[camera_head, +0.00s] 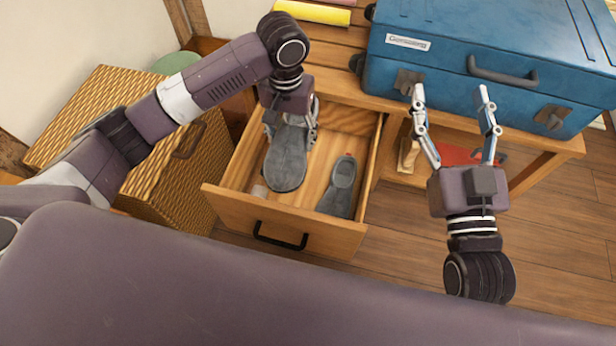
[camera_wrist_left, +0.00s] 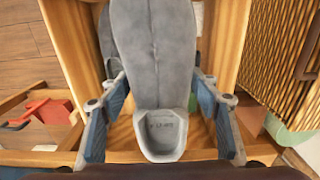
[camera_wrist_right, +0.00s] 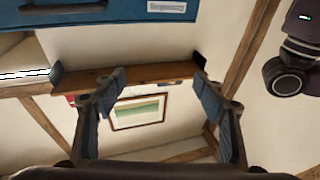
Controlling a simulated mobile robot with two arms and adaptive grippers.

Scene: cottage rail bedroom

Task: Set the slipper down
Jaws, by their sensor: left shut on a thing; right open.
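A grey slipper (camera_head: 286,160) is held in my left gripper (camera_head: 290,128), which is over the open wooden drawer (camera_head: 305,222). In the left wrist view the slipper (camera_wrist_left: 155,60) lies between the two fingers, with its opening toward the wrist. A second grey slipper (camera_head: 339,187) lies in the right part of the drawer. Whether the held slipper touches the drawer bottom I cannot tell. My right gripper (camera_head: 451,92) is open and empty in front of the blue suitcase; its open fingers also show in the right wrist view (camera_wrist_right: 160,90).
The blue suitcase (camera_head: 480,70) stands on the wooden table above the drawer. A wicker chest (camera_head: 95,100) is close on the left. A small pale item (camera_head: 259,191) lies at the drawer's left side. A red item (camera_head: 458,155) is on the shelf below the table.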

